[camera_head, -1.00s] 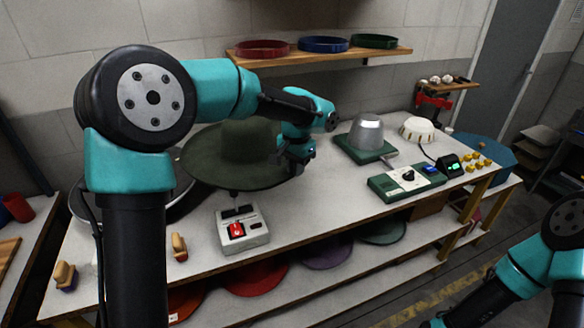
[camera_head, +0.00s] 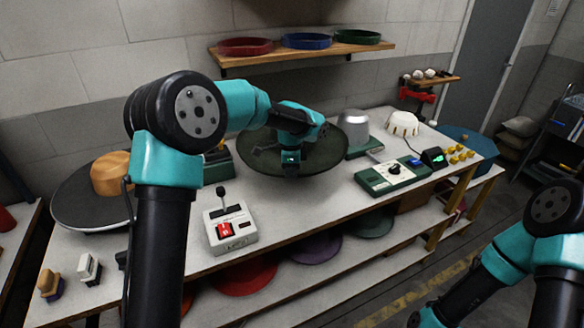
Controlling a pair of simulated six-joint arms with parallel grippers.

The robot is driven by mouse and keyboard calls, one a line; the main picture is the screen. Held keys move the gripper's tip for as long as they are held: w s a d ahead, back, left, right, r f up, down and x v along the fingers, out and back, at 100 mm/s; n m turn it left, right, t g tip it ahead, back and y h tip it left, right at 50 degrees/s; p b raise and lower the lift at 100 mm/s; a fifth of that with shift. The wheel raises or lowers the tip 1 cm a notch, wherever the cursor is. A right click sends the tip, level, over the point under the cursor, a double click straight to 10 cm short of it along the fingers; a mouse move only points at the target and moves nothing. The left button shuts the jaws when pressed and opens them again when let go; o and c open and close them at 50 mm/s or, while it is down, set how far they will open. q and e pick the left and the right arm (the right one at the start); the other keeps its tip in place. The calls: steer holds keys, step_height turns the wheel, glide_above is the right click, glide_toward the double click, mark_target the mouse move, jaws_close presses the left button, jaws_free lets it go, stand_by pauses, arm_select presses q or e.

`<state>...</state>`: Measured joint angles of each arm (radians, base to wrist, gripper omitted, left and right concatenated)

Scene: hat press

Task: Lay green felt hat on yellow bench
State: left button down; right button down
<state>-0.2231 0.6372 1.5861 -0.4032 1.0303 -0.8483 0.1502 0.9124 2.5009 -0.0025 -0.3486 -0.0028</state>
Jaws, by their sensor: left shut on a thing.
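My left gripper (camera_head: 291,166) is shut on the green felt hat (camera_head: 325,155) and holds it over the middle of the long workbench. The hat's wide, dark brim shows around the gripper; the gripper and wrist cover much of the hat, and its crown cannot be made out. The long bench has a pale top (camera_head: 310,210) and yellow legs. A second yellow-legged bench (camera_head: 488,175) stands at its right end, mostly hidden behind it. My right gripper is out of view; only my right arm shows at the lower right.
A red-switched control box (camera_head: 230,230) stands on the bench's front left. A green control panel (camera_head: 393,176), a metal dome (camera_head: 354,126) and a white ribbed form (camera_head: 404,124) stand to the right. A wooden form (camera_head: 111,173) on a dark disc stands left. A blue round piece (camera_head: 465,140) is at the right end.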

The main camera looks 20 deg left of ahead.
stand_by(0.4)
arm_select(q)
glide_above(291, 209)
steer(key=shift+w+f, duration=0.1)
steer(key=shift+f, duration=6.4)
steer(key=c, duration=1.1)
jaws_free()
step_height(291, 209, up, 18)
steer(key=shift+f, duration=0.25)
